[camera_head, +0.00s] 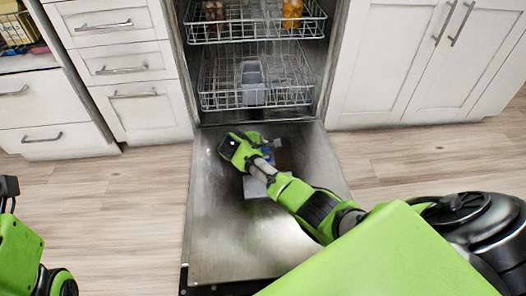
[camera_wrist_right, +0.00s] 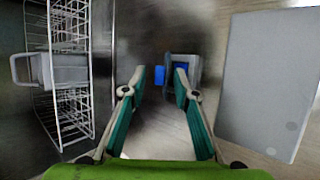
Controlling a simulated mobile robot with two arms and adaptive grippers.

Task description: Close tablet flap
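The dishwasher door (camera_head: 240,235) is folded down flat, its steel inner side facing up. A tablet dispenser with blue parts (camera_head: 268,156) lies on it, mostly hidden by my right gripper (camera_head: 240,150). In the right wrist view the right gripper (camera_wrist_right: 160,78) is open and empty, its two fingers apart. A grey-framed compartment with blue inside (camera_wrist_right: 182,70) shows behind the right-hand finger. A large flat grey panel (camera_wrist_right: 262,85) stands to the right of the fingers; I cannot tell for sure that it is the flap. My left gripper is not visible; only parts of that arm show.
The lower dishwasher rack (camera_head: 285,92) with a grey cutlery basket (camera_head: 252,80) sits inside the machine, and the upper rack (camera_head: 260,25) holds several items. White cabinets (camera_head: 390,60) flank it. The wooden floor (camera_head: 400,155) beside the door is clear.

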